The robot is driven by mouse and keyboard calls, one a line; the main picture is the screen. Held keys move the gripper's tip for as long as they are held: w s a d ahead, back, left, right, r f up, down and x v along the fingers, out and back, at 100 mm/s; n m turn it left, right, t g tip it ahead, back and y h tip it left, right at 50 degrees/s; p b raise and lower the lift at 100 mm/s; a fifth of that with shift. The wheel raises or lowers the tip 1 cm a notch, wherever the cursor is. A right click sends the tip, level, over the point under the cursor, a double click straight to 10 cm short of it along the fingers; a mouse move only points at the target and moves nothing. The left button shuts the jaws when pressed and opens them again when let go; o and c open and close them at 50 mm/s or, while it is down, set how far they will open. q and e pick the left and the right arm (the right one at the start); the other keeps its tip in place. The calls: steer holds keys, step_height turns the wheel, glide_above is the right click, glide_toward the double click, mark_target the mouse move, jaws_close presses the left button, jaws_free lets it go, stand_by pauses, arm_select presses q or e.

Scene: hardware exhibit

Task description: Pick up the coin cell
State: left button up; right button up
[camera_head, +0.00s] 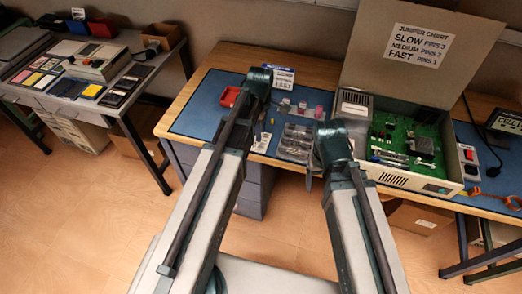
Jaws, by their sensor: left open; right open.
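I cannot pick out the coin cell for certain; the small parts are too tiny to tell apart. An open beige case (396,180) with a green circuit board (407,131) sits at the right of the blue mat. A grey compartment tray (297,141) with small parts lies in the middle of the mat. My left gripper (256,112) is over the mat left of the tray, largely hidden by its arm. My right gripper (309,181) is low by the bench's front edge, near the case's left side. Both look empty.
A red bin (229,97) stands on the blue mat (200,108) at left. Small pink and white items (302,107) lie behind the tray. The case's raised lid (384,75) carries a jumper chart. A device with a display (505,123) stands far right. Another table (55,100) is at left.

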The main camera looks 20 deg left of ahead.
mark_target(261, 146)
arm_select(q)
steer(key=f+b, duration=0.5)
steer(key=shift+s+d+f, duration=0.1)
steer(key=shift+s+d, duration=0.1)
steer(key=shift+s, duration=0.15)
jaws_close()
